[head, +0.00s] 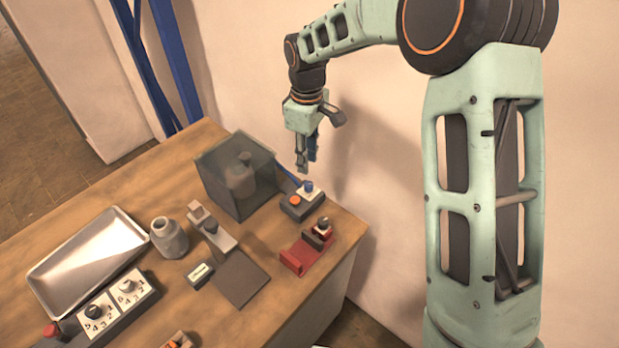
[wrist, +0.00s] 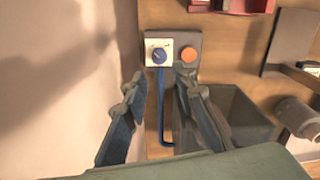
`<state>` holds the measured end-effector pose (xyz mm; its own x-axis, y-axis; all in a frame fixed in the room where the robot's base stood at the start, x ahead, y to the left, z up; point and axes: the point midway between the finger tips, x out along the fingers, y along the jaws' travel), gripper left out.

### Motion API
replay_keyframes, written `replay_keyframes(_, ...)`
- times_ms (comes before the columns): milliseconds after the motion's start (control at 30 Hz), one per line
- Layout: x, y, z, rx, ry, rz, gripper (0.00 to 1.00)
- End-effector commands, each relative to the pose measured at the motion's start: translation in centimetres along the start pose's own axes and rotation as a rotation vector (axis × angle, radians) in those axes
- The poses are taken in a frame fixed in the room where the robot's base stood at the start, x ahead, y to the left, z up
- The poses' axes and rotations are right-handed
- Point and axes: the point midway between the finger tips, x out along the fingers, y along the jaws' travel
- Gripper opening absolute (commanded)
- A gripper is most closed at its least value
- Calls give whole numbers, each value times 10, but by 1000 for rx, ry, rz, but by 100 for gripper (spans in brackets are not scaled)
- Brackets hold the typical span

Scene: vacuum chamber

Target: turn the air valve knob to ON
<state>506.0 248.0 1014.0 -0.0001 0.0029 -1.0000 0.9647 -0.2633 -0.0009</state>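The air valve knob (head: 307,187) is a small blue knob on a white plate, on a dark box at the table's right end. The knob shows in the wrist view (wrist: 160,55) at upper centre, beside an orange button (wrist: 189,54). The plate's markings are too small to read, so I cannot tell its setting. A blue tube (wrist: 161,110) runs from its plate. My gripper (head: 307,165) hangs fingers down above the box. In the wrist view my gripper (wrist: 156,82) is open and empty. Its fingertips are apart from the knob, which lies between and beyond them.
A dark transparent chamber (head: 221,187) with a grey vessel inside stands close left of the valve box. A red device (head: 296,258) with a dark knob sits in front. A metal tray (head: 50,274) lies at left. The wall is close behind my gripper.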

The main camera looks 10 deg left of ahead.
Motion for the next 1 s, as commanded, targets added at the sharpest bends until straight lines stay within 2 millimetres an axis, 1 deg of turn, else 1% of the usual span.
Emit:
replay_keyframes(33, 10, -1, 1, 0, -4, -3, 26)
replay_keyframes(300, 60, -1, 2, 1, -5, -2, 26)
replay_keyframes(400, 74, 0, 2, 2, -3, -1, 26)
replay_keyframes(500, 84, 0, 2, 3, -3, -1, 26)
replay_keyframes(633, 89, 0, 2, 4, -2, 1, 26)
replay_keyframes(867, 90, 0, 2, 4, -2, 1, 26)
replay_keyframes(900, 90, 0, 2, 4, -2, 1, 23)
replay_keyframes(1000, 90, 0, 2, 4, -2, 1, 12)
